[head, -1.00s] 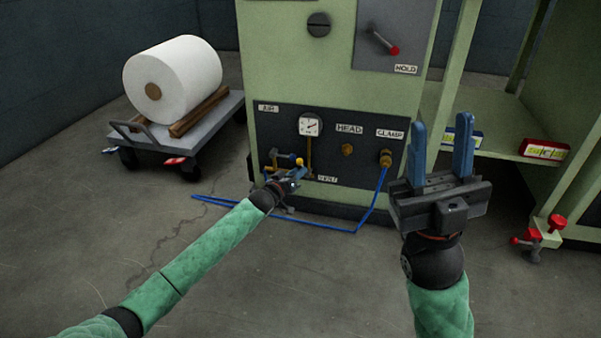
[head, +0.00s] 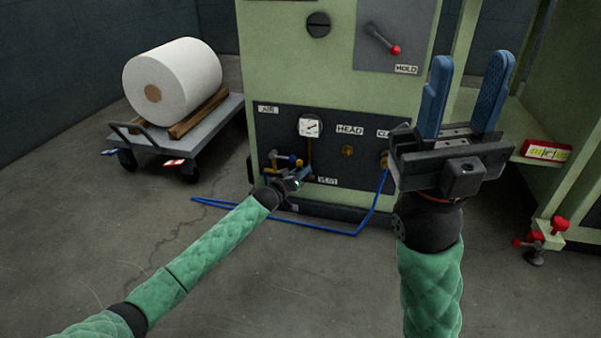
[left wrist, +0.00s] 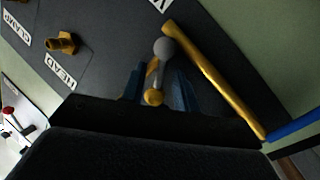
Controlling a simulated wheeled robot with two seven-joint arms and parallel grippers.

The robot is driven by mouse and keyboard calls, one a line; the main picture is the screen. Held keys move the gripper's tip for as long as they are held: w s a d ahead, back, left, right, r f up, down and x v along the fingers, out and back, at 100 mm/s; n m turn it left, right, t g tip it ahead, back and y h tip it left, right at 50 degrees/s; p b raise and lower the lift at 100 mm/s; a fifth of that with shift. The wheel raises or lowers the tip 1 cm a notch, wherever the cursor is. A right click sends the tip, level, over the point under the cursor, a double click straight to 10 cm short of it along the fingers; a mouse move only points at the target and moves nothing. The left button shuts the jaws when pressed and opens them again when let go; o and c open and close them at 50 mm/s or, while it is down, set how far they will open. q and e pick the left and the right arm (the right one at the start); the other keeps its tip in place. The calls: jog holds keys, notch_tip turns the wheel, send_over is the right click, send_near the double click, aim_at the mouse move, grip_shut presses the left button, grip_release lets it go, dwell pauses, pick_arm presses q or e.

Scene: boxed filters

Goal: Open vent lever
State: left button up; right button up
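The vent lever shows in the left wrist view as a short stem with a grey ball knob (left wrist: 165,48) and a brass ball (left wrist: 153,97) at its near end. My left gripper (left wrist: 158,85) has its two blue fingers on either side of the stem, with some gap showing; I cannot tell whether they touch it. My right gripper (head: 465,100) is open and empty, raised with blue fingers apart.
A gauge (head: 311,127) and brass fittings sit on the dark panel. A blue hose (head: 290,222) runs along the floor. A red-knobbed HOLD lever (head: 395,50) is above. A cart (head: 215,120) with a white roll (head: 180,75) stands left; a red box (head: 545,150) lies on the right shelf.

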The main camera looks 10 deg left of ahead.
pick_arm(q)
grip_shut()
